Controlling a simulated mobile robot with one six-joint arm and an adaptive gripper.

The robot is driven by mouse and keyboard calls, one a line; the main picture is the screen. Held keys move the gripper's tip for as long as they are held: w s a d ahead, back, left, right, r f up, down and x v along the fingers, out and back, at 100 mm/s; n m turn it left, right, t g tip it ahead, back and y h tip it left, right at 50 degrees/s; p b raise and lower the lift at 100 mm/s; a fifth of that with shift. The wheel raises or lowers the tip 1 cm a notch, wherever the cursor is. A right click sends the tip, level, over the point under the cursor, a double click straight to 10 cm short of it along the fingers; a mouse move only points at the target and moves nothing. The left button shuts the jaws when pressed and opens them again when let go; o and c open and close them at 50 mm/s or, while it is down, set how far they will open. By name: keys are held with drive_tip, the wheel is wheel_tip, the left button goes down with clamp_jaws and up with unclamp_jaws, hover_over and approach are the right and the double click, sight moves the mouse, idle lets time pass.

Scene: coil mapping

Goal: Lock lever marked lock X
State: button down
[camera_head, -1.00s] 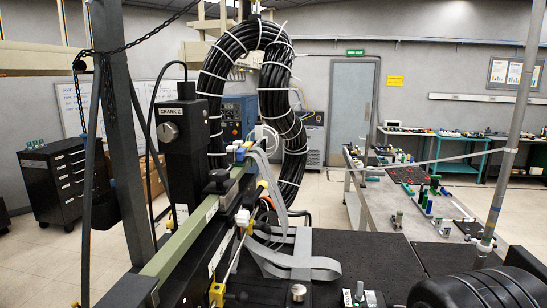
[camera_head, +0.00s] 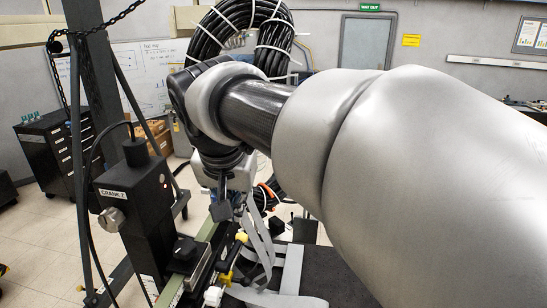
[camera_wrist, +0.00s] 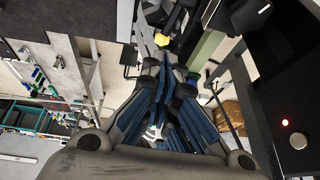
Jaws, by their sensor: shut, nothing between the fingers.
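No label reading lock X can be read in the current views, so I cannot tell which part is that lever. A black knob-like handle (camera_head: 185,252) sits on the green rail (camera_head: 203,250) in the head view. Yellow-and-black fittings (camera_head: 240,238) are to its right. My gripper (camera_head: 223,208) points down above the rail, beyond the black handle and partly hidden by my wrist. The gripper's fingers also show in the wrist view (camera_wrist: 167,80), shut and empty. A yellow fitting (camera_wrist: 165,38) and a black knob (camera_wrist: 250,14) lie past the fingertips there.
The black CRANK Z box (camera_head: 135,205) stands left of the rail; its red light shows in the wrist view (camera_wrist: 285,122). A thick black cable bundle (camera_head: 262,35) arches behind my wrist. Grey ribbon cables (camera_head: 258,238) hang beside the rail. A dark post (camera_head: 85,130) stands at left.

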sight(241, 236)
drive_tip(key=x, duration=1.1)
drive_tip(key=shift+a+f+p, duration=0.25)
drive_tip(key=shift+p, duration=0.1)
drive_tip(key=shift+f, duration=0.1)
drive_tip(key=shift+w+f+b, duration=0.3)
drive_tip(key=shift+f+b, duration=0.35)
drive_tip(key=shift+b, duration=0.1)
drive_tip(key=shift+s, duration=0.15)
